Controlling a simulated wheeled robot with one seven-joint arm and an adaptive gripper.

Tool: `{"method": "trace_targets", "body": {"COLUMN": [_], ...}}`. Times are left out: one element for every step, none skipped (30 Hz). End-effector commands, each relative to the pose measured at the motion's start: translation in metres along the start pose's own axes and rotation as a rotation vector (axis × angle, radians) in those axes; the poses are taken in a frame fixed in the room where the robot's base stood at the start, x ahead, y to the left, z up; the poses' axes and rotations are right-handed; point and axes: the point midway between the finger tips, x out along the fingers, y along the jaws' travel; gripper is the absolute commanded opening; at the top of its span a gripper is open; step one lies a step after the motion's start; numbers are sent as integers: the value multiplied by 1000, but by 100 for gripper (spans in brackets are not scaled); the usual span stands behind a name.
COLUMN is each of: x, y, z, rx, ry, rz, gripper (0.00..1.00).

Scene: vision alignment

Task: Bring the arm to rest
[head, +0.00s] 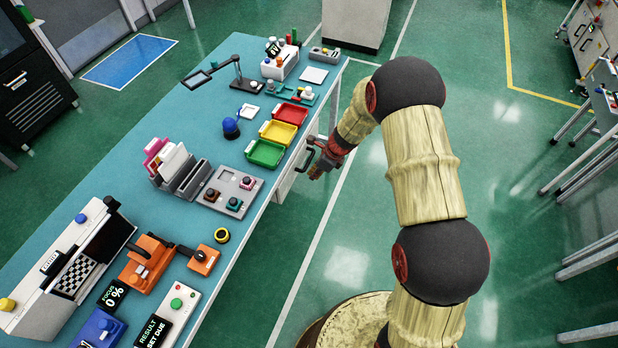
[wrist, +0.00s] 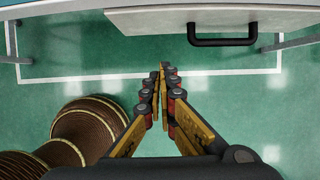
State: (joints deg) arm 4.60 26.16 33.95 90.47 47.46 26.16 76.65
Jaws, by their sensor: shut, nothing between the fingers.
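My arm reaches from the bottom right of the head view up and over toward the workbench edge. My gripper (head: 322,167) hangs beside the bench's right side, near a dark drawer handle (head: 307,156) and below the height of the bench top. In the wrist view my gripper (wrist: 163,72) has its fingers together with nothing between them. The same dark handle (wrist: 222,41) shows ahead on a pale drawer front (wrist: 150,20), apart from the fingertips. Green floor lies below the fingers.
The teal workbench (head: 205,120) carries red (head: 290,113), yellow (head: 278,132) and green (head: 265,153) trays, a grey button panel (head: 240,183) and several devices. Open floor (head: 345,265) lies right of the bench. Metal frames (head: 590,250) stand at the far right.

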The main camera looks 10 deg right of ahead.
Motion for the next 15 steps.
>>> {"method": "trace_targets", "body": {"x": [-7,-9,-11,-12,-13,-14,-15,-15,-15,-15,-15,-15,-15,-15,-15], "y": [0,0,0,0,0,0,0,0,0,0,0,0,0,0,1], "z": [0,0,0,0,-1,-1,-1,-1,-1,-1,-1,-1,-1,-1,-1], "rx": [0,0,0,0,0,0,0,0,0,0,0,-2,-9,-19,-42], "ry": [0,1,1,1,1,1,1,1,1,1,1,1,1,1,0], "rz": [0,0,0,0,0,0,0,0,1,1,1,0,1,1,2], "gripper": [0,0,0,0,0,0,0,0,0,0,0,0,0,0,0]}}
